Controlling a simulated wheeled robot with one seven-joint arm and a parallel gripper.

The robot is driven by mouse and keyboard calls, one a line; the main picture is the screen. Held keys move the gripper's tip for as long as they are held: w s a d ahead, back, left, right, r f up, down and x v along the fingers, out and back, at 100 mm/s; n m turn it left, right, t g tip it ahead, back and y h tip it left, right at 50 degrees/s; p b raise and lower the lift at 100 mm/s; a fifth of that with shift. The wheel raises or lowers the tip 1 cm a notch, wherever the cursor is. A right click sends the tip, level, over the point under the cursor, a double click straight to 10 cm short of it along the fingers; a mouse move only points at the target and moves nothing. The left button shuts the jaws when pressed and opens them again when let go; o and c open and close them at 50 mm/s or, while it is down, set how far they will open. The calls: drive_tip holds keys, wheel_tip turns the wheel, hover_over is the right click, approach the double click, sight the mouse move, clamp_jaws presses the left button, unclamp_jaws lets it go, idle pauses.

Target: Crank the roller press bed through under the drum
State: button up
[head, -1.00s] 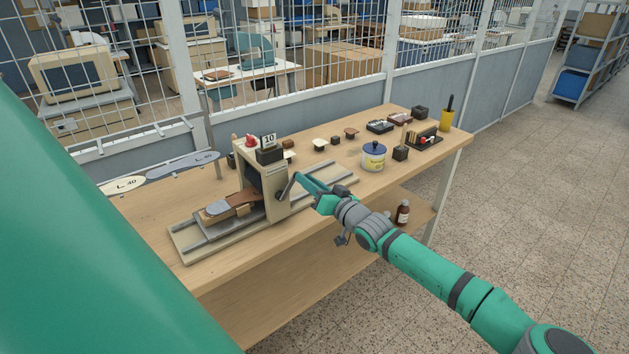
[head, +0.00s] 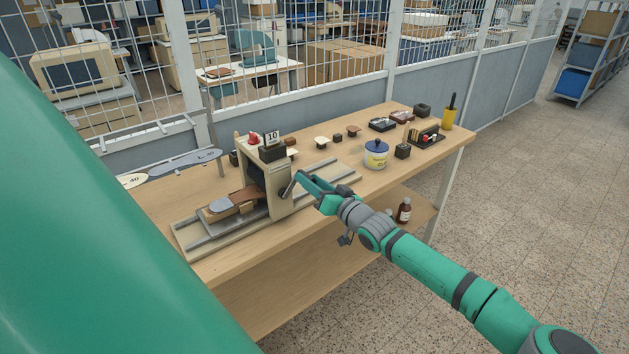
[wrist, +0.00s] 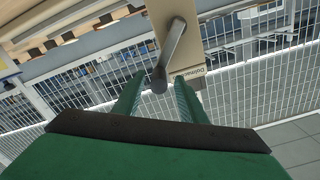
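The roller press (head: 283,200) stands on the workbench as a beige upright frame over a long base with rails. Its bed (head: 240,209) is on the left side of the frame, carrying a brown piece (head: 248,194) and a grey plate (head: 219,206). The dark drum (head: 256,174) is partly hidden inside the frame. The grey crank (head: 288,187) is on the frame's near right side; it also shows in the wrist view (wrist: 172,45). My gripper (head: 299,178) is at the crank. In the wrist view its fingers (wrist: 159,84) stand apart on either side of the crank's handle end, with gaps visible.
To the right are a white pot with a blue lid (head: 376,155), small dark blocks and a yellow cup (head: 447,119). A brown bottle (head: 404,211) stands on the lower shelf. A mesh partition runs behind the bench.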

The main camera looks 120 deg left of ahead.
drive_tip(key=v, duration=1)
drive_tip(key=shift+w, duration=0.2)
drive_tip(key=shift+d, duration=0.15)
